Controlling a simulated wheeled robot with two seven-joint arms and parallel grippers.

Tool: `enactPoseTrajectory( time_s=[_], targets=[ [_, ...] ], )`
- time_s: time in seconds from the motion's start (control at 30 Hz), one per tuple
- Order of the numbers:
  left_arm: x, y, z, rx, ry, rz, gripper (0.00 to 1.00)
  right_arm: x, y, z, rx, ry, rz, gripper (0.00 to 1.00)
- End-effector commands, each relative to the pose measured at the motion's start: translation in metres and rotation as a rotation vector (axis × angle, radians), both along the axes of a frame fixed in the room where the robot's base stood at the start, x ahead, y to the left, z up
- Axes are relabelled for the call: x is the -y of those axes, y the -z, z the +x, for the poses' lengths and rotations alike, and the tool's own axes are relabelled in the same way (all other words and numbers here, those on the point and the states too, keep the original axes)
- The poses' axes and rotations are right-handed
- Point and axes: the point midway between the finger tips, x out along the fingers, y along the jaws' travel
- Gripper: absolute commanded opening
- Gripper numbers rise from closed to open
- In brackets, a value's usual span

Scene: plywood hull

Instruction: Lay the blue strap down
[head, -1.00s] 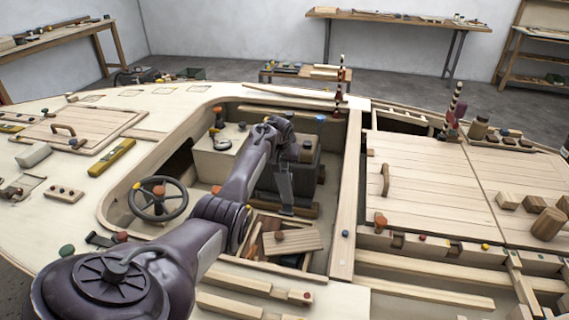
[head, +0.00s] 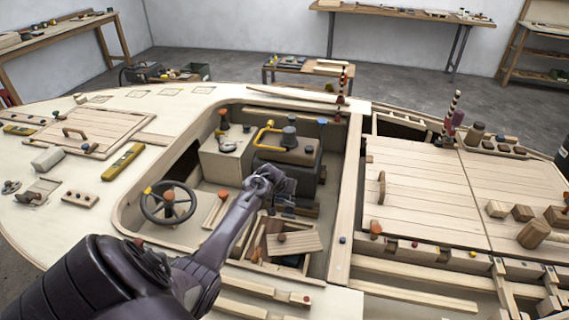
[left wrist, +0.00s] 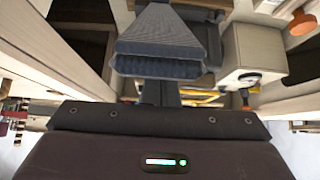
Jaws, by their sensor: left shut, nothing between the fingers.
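I cannot pick out the blue strap for sure in either current view. A small blue piece (head: 322,121) shows at the cockpit's far wall, too small to identify. My left arm reaches into the cockpit from the lower left. My left gripper (head: 285,207) is in front of the dark box (head: 308,160), low over the cockpit near the open wooden bin. In the left wrist view its dark ribbed fingers (left wrist: 160,65) are together with nothing held. The arm and hand hide part of the box's front and the floor there. My right gripper is not in view.
A steering wheel (head: 168,202) stands left of the arm. A pale box with a gauge (head: 226,150) and a yellow pipe (head: 266,131) are behind the hand. The open bin (head: 285,243) lies close below. Slatted hatches (head: 420,185) are to the right.

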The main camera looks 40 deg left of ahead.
Motion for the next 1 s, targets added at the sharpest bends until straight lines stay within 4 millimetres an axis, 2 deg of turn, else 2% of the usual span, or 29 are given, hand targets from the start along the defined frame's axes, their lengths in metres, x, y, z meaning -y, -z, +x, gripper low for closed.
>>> enactPoseTrajectory(
  time_s=[0.03,0.2,0.5,0.8,1.0],
  targets=[
    [0.005,0.001,-0.009,0.017,0.002,0.012,0.0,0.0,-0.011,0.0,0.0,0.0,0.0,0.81],
    [0.017,0.013,-0.031,0.089,0.0,0.049,0.0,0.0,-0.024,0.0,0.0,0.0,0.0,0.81],
    [0.04,0.05,-0.073,0.088,-0.001,0.048,0.0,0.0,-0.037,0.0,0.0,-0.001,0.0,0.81],
    [0.053,0.08,-0.095,0.089,-0.001,0.048,0.0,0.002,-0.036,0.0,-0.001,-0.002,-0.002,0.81],
    [0.055,0.085,-0.098,0.091,-0.001,0.05,0.0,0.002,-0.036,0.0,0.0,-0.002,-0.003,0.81]
  ],
)
